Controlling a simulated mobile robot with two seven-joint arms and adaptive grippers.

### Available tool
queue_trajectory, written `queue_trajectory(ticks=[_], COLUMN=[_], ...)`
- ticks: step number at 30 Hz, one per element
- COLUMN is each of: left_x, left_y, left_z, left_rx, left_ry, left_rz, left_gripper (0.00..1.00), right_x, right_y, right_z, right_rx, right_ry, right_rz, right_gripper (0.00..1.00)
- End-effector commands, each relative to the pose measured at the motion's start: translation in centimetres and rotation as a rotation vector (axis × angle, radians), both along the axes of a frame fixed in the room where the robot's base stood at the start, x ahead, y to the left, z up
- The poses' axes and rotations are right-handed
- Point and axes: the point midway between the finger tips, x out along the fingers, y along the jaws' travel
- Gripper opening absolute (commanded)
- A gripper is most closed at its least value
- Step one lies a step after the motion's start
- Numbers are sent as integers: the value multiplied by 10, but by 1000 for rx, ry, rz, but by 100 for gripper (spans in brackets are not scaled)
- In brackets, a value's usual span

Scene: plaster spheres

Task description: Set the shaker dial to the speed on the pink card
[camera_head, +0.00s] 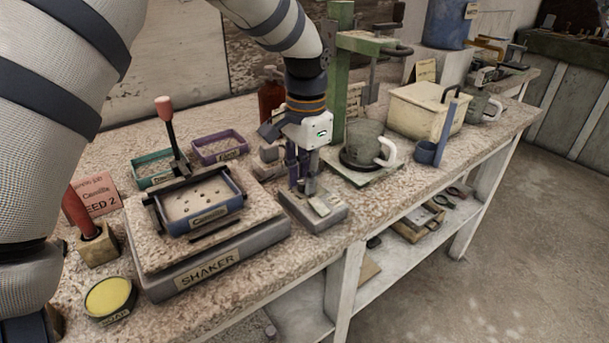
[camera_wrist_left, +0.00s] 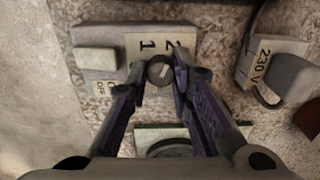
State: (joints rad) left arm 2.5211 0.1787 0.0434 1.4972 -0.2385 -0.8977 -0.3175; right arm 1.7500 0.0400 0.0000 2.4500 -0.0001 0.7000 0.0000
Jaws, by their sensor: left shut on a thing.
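The pink card (camera_head: 97,193) stands at the left behind my arm, partly hidden; "EED 2" is readable on it. The shaker (camera_head: 215,262) has a labelled tray clamped on top. A grey control box (camera_head: 335,217) sits right of it. My left gripper (camera_head: 303,187) points down over this box. In the left wrist view, its fingertips (camera_wrist_left: 160,76) are shut on the round dark dial (camera_wrist_left: 160,70), which has a pale pointer line. The plate (camera_wrist_left: 135,47) beside the dial shows the numbers 1 and 2. The right gripper is not in view.
A kettle-like pot (camera_head: 366,143) stands on a board right of the control box. A 230 V block (camera_wrist_left: 268,62) with a cable is close by. A yellow-topped soap tin (camera_head: 109,297) and a red-handled stamp (camera_head: 80,215) are at the left. A cream box (camera_head: 418,108) stands further right.

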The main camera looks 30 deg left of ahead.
Motion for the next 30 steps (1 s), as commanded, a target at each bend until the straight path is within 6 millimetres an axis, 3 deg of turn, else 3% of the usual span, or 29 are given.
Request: queue_trajectory(ticks=[21, 22, 24, 30], left_x=[-1, -1, -1, 0], left_y=[0, 0, 0, 0], left_z=[-2, -2, -2, -1], left_rx=[0, 0, 0, 0], left_ry=[4, 4, 4, 2], left_rz=[-71, -71, -71, -71], left_gripper=[0, 23, 38, 41], right_x=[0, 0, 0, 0], right_y=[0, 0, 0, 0], right_z=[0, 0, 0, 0], right_rx=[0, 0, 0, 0], right_ry=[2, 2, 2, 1], right_rz=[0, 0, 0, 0], right_gripper=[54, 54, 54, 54])
